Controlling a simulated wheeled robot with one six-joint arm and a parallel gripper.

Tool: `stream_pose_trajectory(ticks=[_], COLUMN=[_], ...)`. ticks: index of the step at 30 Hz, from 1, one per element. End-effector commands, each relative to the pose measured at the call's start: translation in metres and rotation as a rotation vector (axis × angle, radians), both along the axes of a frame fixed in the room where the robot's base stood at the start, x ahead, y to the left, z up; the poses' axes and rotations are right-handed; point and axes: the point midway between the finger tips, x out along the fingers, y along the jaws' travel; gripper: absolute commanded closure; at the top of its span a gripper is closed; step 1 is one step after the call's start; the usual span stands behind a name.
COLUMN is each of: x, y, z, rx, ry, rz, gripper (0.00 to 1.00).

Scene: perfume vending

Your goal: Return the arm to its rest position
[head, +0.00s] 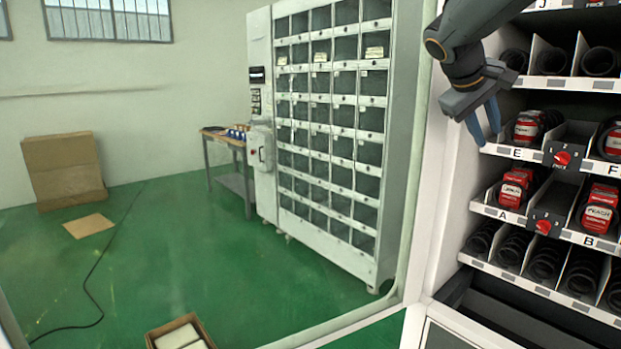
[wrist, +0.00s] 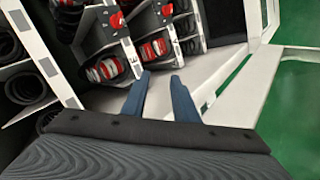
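My gripper (head: 487,130) hangs from my arm at the upper right of the head view, in front of the left edge of an open vending machine. Its two blue fingers point down, just left of the shelf marked E. In the wrist view my gripper (wrist: 159,86) shows both fingers apart, with nothing between them. The fingertips are near the machine's white side frame, and no contact is visible.
The vending machine's shelves hold red-labelled packs (head: 513,188) and dark coils (head: 547,260). A tall locker cabinet (head: 388,150) stands behind to the left. A workbench (head: 232,180), cardboard boxes (head: 63,170) and an open box (head: 180,335) stand on the green floor.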

Motion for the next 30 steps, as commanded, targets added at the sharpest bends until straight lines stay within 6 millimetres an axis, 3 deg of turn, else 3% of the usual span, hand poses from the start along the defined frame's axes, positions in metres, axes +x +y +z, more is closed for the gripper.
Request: stream_pose_trajectory(ticks=[1,6,11,15,18,22,25,30], x=[-0.009,-0.05,-0.106,-0.166,-0.207,-0.247,-0.262,-0.266], y=[0.015,0.063,0.11,0.148,0.169,0.186,0.192,0.194], z=[-0.033,-0.133,-0.217,-0.278,-0.311,-0.337,-0.346,-0.349], rx=[0.052,0.234,0.402,0.539,0.616,0.681,0.704,0.71], ry=[0.035,0.137,0.224,0.293,0.331,0.362,0.372,0.374], rz=[0.013,0.03,0.009,-0.042,-0.088,-0.142,-0.164,-0.171], gripper=[0.73,0.73,0.73,0.73,0.73,0.73,0.73,0.73])
